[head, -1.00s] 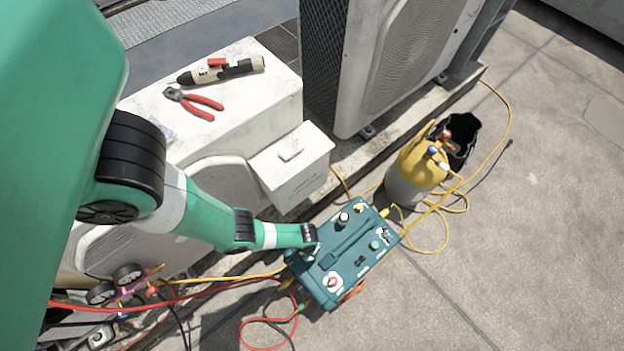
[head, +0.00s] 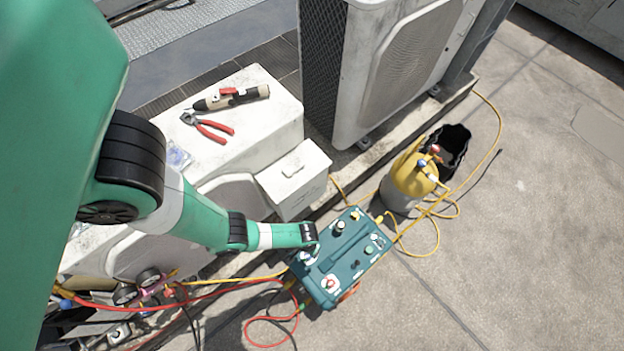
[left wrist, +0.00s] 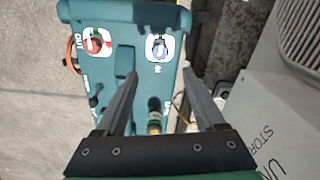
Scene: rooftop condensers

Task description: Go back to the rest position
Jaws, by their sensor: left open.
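My left gripper (left wrist: 160,97) is open and empty in the left wrist view, its two fingers spread above the teal machine (left wrist: 124,40). A red knob (left wrist: 95,45) and a blue knob (left wrist: 159,47) on the machine's panel show beyond the fingertips. In the head view the teal machine (head: 345,262) stands on the concrete, and my left arm reaches down from the left to its near left end. The fingers themselves are hard to make out there. Whether they touch the machine I cannot tell. My right gripper is in neither view.
Red-handled pliers (head: 212,130) and a beige-and-black tool (head: 232,97) lie on a white condenser unit. A white box (head: 296,178) stands beside the machine. A yellow-topped cylinder (head: 412,178), a black bucket (head: 452,145) and loose hoses stand right. Concrete at lower right is open.

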